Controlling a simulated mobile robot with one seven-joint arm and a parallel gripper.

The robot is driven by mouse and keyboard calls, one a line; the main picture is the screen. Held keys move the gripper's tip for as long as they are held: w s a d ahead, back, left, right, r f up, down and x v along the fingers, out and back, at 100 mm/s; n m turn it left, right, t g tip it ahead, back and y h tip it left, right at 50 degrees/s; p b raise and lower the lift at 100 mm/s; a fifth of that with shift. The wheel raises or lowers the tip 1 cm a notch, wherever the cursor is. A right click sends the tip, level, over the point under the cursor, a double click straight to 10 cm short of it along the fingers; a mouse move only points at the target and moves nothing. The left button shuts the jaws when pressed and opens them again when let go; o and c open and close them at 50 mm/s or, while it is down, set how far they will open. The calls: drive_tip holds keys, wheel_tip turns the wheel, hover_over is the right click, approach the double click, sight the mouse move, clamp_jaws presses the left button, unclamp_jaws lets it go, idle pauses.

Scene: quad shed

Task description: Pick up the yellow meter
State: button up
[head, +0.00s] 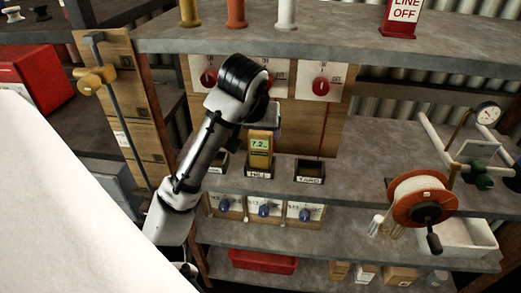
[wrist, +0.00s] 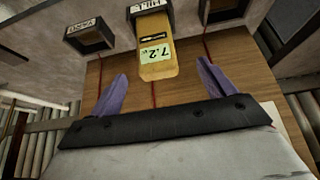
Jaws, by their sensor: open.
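The yellow meter (head: 260,146) stands upright in a small dark holder labelled MILL (head: 258,172) on the middle shelf; its display reads 7.2. In the wrist view the meter (wrist: 157,62) appears upside down, between and just beyond my fingertips. My gripper (wrist: 161,69) is open, with one purple finger on each side of the meter and nothing held. In the head view my wrist hides most of the gripper, which is just above and behind the meter's top.
Another dark holder (head: 309,172) stands to the right and looks empty. A wooden panel with red dials (head: 320,86) stands behind. An orange cable reel (head: 421,200) and a pressure gauge (head: 487,114) are at the right. The upper shelf (head: 350,30) overhangs the back.

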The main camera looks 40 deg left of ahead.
sight(260, 140)
drive_tip(key=x, duration=0.7)
drive_tip(key=shift+w+d+b, duration=0.25)
drive_tip(key=shift+w+b, duration=0.1)
drive_tip(key=shift+w, duration=0.05)
drive_tip(key=shift+w+a+f, duration=0.25)
drive_tip(key=shift+f, duration=0.15)
drive_tip(key=c, duration=1.3)
drive_tip(key=shift+r, duration=0.1)
